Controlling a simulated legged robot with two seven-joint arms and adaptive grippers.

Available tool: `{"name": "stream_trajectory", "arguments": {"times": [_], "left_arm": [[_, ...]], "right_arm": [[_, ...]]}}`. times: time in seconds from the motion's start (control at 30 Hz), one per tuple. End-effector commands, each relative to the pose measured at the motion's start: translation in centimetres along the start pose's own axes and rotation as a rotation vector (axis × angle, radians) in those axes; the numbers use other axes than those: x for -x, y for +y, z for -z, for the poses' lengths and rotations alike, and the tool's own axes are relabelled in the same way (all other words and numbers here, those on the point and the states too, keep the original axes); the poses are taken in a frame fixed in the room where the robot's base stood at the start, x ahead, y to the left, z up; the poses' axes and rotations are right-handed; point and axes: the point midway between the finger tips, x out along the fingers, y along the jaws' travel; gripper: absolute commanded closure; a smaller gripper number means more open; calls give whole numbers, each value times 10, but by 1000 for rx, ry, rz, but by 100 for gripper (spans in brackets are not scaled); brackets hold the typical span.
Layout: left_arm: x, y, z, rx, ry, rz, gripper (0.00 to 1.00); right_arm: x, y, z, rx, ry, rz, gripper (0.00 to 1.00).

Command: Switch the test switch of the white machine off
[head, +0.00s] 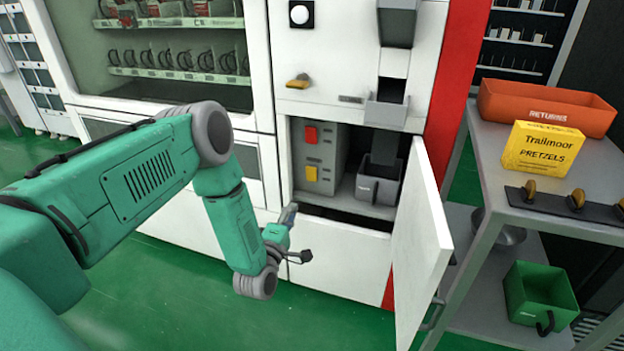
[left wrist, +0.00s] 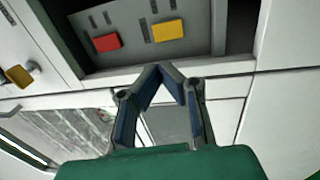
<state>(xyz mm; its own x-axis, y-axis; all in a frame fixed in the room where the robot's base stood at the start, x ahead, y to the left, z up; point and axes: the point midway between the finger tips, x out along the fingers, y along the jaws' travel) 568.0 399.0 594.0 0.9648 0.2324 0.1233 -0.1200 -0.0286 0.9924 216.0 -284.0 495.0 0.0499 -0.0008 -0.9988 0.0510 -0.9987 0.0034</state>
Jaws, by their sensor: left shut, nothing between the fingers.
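The white machine (head: 340,60) stands in the middle of the head view. Its lower compartment is open, with the white door (head: 424,240) swung out to the right. Inside is a grey panel (head: 325,150) with a red switch (head: 311,134) above a yellow switch (head: 311,173). Which one is the test switch I cannot read. In the left wrist view the red switch (left wrist: 107,42) and yellow switch (left wrist: 167,30) lie beyond the fingers. My left gripper (head: 293,210) is shut and empty, in front of and below the panel, apart from both switches. My right gripper is not in view.
A grey bin (head: 378,184) sits in the compartment beside the panel. The open door edge juts out right of my left arm. A metal cart at right holds an orange returns tray (head: 545,105), a yellow pretzels box (head: 541,148) and a green bin (head: 540,296) below.

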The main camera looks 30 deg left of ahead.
Motion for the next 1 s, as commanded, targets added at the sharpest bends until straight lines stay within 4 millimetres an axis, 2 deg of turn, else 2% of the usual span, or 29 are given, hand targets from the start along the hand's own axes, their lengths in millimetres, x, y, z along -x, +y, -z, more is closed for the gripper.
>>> {"name": "stream_trajectory", "arguments": {"times": [0.13,0.23,0.7,0.83,1.0], "left_arm": [[-8,0,-1,-3,-1,-2,100],[-22,0,-3,-4,-2,-4,100],[-116,-1,-2,-5,-1,-4,100],[-131,-1,-2,-5,-1,-1,100],[-139,0,-2,-5,-1,1,100]], "right_arm": [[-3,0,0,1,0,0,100],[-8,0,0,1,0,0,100],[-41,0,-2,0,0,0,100],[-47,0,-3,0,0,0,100],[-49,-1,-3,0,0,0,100]]}}
